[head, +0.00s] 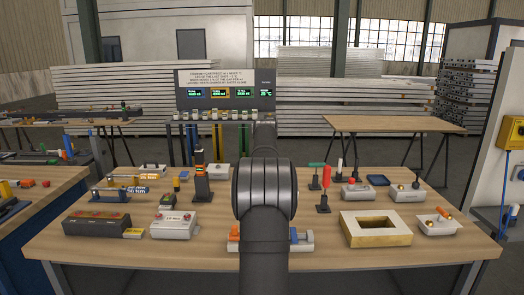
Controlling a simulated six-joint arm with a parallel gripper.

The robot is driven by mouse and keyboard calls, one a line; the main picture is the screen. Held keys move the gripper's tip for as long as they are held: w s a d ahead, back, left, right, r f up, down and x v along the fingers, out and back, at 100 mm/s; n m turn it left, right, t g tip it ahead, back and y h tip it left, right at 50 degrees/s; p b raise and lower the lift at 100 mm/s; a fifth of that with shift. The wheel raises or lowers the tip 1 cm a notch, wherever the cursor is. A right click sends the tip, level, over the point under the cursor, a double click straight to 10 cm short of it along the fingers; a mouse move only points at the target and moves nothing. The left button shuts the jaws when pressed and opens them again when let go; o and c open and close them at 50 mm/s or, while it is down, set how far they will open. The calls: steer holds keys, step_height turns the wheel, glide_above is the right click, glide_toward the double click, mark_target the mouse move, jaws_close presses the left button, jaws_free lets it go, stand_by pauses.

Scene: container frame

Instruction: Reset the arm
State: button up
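My arm (265,230) rises from the bottom middle of the head view. Its dark grey links and a thick round joint stand upright in front of the table. A thinner upper part of it reaches up behind that joint toward the control panel. My gripper is not visible; the arm's own links may hide it. I cannot tell whether it holds anything. No object on the table visibly moves with the arm.
The wooden table (335,258) carries a yellow-rimmed frame block (377,228), a dark box (97,222), a white button box (174,224) and upright coloured handles (326,176). The arm covers part of a grey holder (301,241). A display panel (226,92) stands behind.

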step_height(320, 180, up, 8)
steer(key=r, duration=0.1)
step_height(320, 180, down, 18)
steer(key=shift+r, duration=0.1)
steer(key=shift+s+t, duration=0.85)
steer(key=shift+t, duration=0.65)
steer(key=shift+s+f+t, duration=0.3)
steer(key=shift+s+t, duration=0.2)
steer(key=shift+t, duration=0.35)
steer(key=shift+s+f+t, duration=0.25)
steer(key=shift+s+t, duration=0.25)
steer(key=shift+t, duration=0.35)
steer(key=shift+s+f+t, duration=0.3)
steer(key=shift+s+t, duration=0.1)
steer(key=shift+t, duration=0.4)
steer(key=shift+s+d+f+t, duration=0.2)
steer(key=shift+s+f+t, duration=0.15)
steer(key=shift+t, duration=0.45)
steer(key=shift+s+a+f+t, duration=0.35)
steer(key=shift+f+t, duration=0.05)
steer(key=shift+t, duration=0.4)
steer(key=shift+s+d+f+t, duration=0.1)
steer(key=shift+s+f+t, duration=0.1)
steer(key=shift+t, duration=0.4)
